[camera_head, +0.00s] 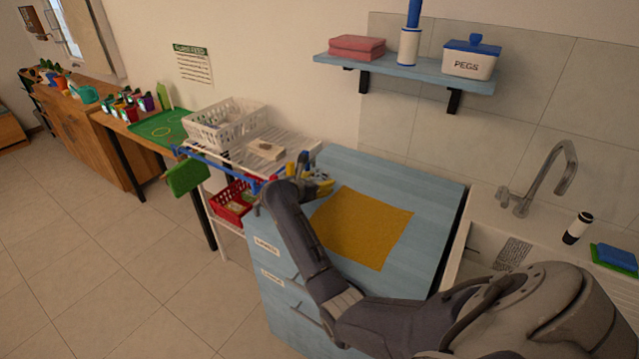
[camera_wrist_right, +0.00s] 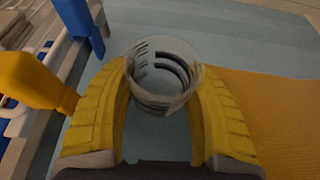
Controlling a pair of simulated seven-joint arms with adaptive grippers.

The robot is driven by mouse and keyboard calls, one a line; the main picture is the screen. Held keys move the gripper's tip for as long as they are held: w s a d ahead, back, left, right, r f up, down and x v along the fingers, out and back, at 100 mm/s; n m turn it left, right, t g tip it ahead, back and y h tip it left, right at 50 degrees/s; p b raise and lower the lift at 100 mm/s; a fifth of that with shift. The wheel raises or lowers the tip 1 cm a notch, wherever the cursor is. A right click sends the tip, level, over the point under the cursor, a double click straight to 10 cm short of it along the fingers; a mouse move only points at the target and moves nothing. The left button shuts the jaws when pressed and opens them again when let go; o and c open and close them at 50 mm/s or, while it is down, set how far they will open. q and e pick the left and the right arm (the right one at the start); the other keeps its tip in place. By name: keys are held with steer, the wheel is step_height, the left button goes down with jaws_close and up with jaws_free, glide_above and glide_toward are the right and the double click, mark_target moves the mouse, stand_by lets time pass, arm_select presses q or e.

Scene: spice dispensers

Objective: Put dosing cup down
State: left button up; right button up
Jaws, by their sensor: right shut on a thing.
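The dosing cup (camera_wrist_right: 163,77) is a small clear cup with dark ring markings, seen from above in the right wrist view. My right gripper (camera_wrist_right: 164,90) is shut on it, with a curved yellow finger on each side. In the head view my right gripper (camera_head: 323,186) is over the far left part of the blue countertop (camera_head: 425,187), left of the orange mat (camera_head: 362,227). The cup cannot be made out there. I cannot tell whether the cup touches the countertop. My left gripper is not in view.
A yellow part (camera_wrist_right: 32,80) and a blue part (camera_wrist_right: 78,20) stand close left of the gripper. A white rack (camera_head: 285,140) with a white basket (camera_head: 225,122) adjoins the countertop on the left. The sink tap (camera_head: 550,180) is at right. The mat is bare.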

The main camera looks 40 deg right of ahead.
steer(key=shift+f, duration=0.1)
steer(key=o, duration=1.3)
steer(key=v, duration=1.1)
steer(key=shift+o, duration=0.9)
steer(key=shift+s+a+r, duration=0.2)
steer(key=shift+a+r, duration=0.15)
steer(key=shift+r, duration=0.05)
